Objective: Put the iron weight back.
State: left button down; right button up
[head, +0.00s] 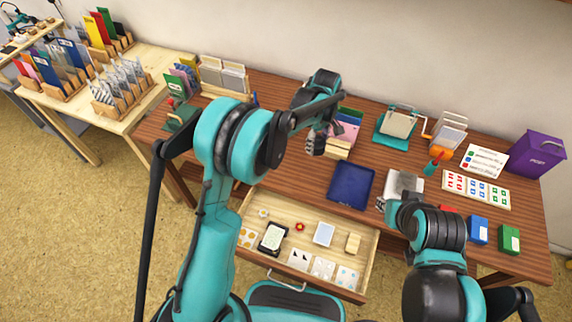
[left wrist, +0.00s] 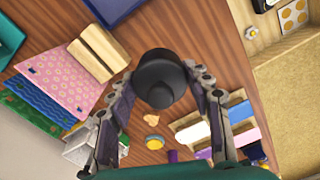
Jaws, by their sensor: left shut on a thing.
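The iron weight (left wrist: 158,82) is a dark, rounded black piece with a narrower knob, seen in the left wrist view. My left gripper (left wrist: 158,98) is shut on it, one finger on each side. In the head view my left gripper (head: 318,142) is over the back middle of the desk, left of the pink and green cards. The weight cannot be made out there. My right gripper (head: 383,204) is near a pale grey block at the desk's middle right; its fingers are mostly hidden behind my arm.
A blue tray (head: 350,182) lies on the desk (head: 285,185). A drawer (head: 365,262) stands open in front with cards and small pieces inside. A pink card stack in a wooden holder (left wrist: 98,52) is beside the left gripper. A purple box (head: 537,157) stands far right.

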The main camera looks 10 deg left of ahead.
pick_arm(q)
jog(key=b, duration=0.3)
send_over(286, 168)
notch_tip(286, 168, down, 6)
jog(key=shift+w+f, duration=0.15)
jog(key=shift+f, duration=0.05)
jog(key=shift+f+b, duration=1)
jog(key=shift+f, duration=0.95)
jog(key=shift+f, duration=0.15)
jog(key=c, duration=0.7)
grip_release()
